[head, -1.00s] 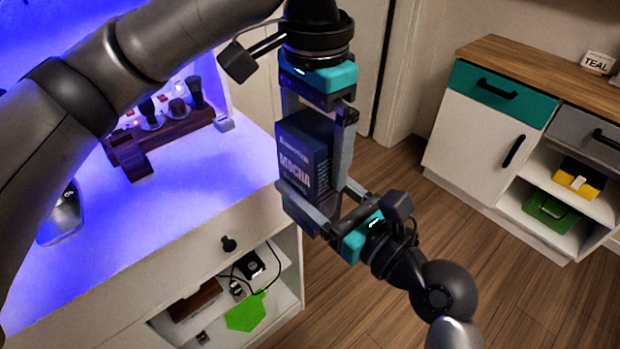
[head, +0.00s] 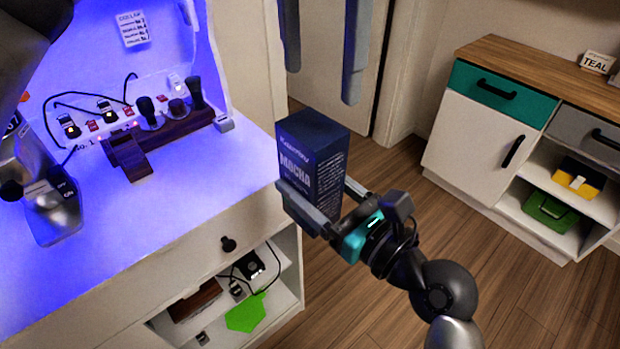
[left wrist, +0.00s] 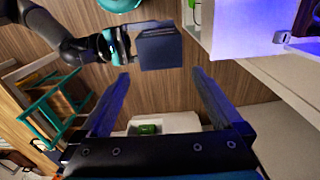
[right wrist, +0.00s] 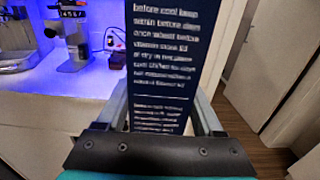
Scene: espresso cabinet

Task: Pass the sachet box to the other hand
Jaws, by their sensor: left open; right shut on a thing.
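The sachet box (head: 314,160) is dark blue with "MOCHA" lettering and stands upright in the head view. My right gripper (head: 328,208) is shut on the lower part of the box and holds it in the air beside the counter. The box's printed side fills the middle of the right wrist view (right wrist: 165,60), between the fingers. My left gripper (head: 322,50) is open and empty above the box, with only its fingers showing in the head view. In the left wrist view, the box (left wrist: 160,50) lies beyond the open fingertips, apart from them.
The counter (head: 190,200) on the left carries a wooden stand (head: 170,130) and a metal machine (head: 52,205). A cabinet with a teal drawer (head: 497,92) stands at the right, with a green box (head: 550,211) on its shelf. Open wooden floor lies between.

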